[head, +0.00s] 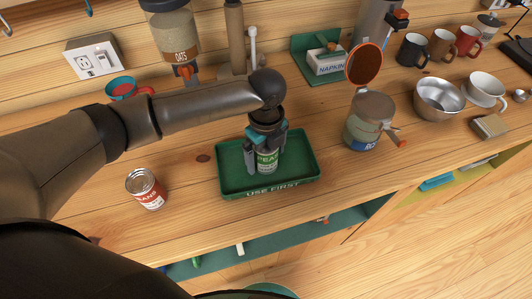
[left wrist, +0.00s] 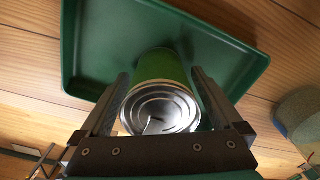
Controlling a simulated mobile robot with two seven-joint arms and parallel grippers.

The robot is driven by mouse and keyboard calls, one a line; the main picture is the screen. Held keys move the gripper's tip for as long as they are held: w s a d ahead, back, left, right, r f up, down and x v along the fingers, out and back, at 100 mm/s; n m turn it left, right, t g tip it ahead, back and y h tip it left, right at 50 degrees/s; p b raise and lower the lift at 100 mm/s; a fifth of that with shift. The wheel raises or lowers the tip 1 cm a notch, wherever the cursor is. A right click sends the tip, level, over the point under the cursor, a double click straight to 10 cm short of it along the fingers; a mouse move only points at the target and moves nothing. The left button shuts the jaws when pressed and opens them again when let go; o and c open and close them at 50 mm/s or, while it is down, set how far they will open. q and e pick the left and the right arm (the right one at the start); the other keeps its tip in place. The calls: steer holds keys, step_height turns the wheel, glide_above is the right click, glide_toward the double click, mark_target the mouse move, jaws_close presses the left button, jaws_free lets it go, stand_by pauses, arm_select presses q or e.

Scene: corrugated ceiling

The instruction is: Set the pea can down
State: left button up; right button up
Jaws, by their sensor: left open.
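The green pea can (head: 267,162) stands on the green "USE FIRST" tray (head: 235,188) in the head view. In the left wrist view the can (left wrist: 162,92) shows its silver lid, with the tray (left wrist: 85,45) beneath it. My left gripper (head: 266,160) reaches down over the can, one finger on each side. In the left wrist view the left gripper (left wrist: 160,100) has its fingers open around the can, with a gap visible at least on the left. My right gripper is not in view.
A red-labelled can (head: 146,188) stands left of the tray. A jar with an open lid (head: 369,122) stands to the right, with a metal bowl (head: 438,98) beyond it. A napkin box (head: 326,62) and the oats dispenser (head: 174,35) are behind.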

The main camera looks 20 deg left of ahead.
arm_select(q)
step_height(320, 180, up, 12)
steer(key=shift+r+p, duration=0.15)
steer(key=shift+p, duration=0.6)
stand_by(1.0)
